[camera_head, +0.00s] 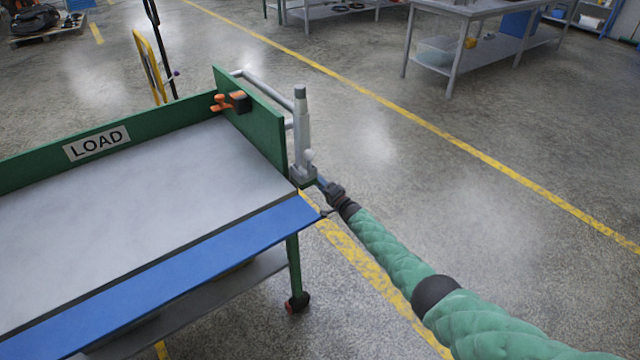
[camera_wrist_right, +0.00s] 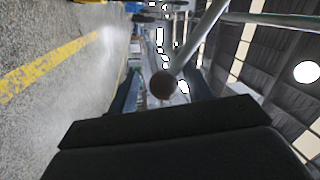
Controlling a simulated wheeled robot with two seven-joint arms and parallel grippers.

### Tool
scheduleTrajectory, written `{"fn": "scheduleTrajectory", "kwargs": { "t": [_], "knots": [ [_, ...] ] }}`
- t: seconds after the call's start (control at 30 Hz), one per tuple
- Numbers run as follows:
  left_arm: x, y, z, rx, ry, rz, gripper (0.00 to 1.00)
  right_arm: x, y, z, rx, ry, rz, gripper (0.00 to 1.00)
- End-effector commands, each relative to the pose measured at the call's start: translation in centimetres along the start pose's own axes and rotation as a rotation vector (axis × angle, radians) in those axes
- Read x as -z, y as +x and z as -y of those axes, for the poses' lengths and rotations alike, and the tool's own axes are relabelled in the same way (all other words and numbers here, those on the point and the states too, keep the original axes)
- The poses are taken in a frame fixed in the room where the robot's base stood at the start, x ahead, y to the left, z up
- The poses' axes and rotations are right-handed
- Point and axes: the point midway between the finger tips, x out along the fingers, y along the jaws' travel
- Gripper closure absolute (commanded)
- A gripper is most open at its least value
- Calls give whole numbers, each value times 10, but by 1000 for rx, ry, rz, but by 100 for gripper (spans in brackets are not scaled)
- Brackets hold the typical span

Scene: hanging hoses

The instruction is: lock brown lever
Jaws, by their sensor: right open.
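In the right wrist view a round dark brown knob (camera_wrist_right: 163,86) sits at the end of a pale grey rod, probably the brown lever. It appears between the two bluish fingers of my open right gripper; I cannot tell whether they touch it. In the head view my right arm, in a green quilted sleeve, reaches from the lower right. Its right gripper (camera_head: 322,184) is at the cart's right corner, beside the foot of an upright grey post (camera_head: 302,130). The brown knob is not clear in the head view. My left gripper is not in view.
The green cart (camera_head: 30,168) has a LOAD sign, a grey top and a blue front edge (camera_head: 190,270). An orange and black clamp (camera_head: 236,101) is on its end wall. The floor to the right is open. A grey workbench (camera_head: 470,12) stands at the back right.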

Motion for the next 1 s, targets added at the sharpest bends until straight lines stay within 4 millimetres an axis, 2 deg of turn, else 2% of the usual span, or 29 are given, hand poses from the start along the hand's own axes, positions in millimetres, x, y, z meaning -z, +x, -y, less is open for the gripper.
{"fn": "scheduleTrajectory", "kwargs": {
  "t": [0.17, 0.27, 0.6, 0.7, 1.0],
  "knots": [
    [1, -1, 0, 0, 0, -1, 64, 1, -4, 0, 1, 0, -1, 50],
    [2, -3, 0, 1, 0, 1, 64, 2, -13, 1, 1, -1, -1, 50],
    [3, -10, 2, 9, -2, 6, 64, 0, -62, -1, -1, -1, 0, 50],
    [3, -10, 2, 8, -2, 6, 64, 0, -71, -1, -1, 0, 0, 50],
    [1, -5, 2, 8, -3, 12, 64, 0, -78, 0, 0, 0, 0, 50]
  ]
}}
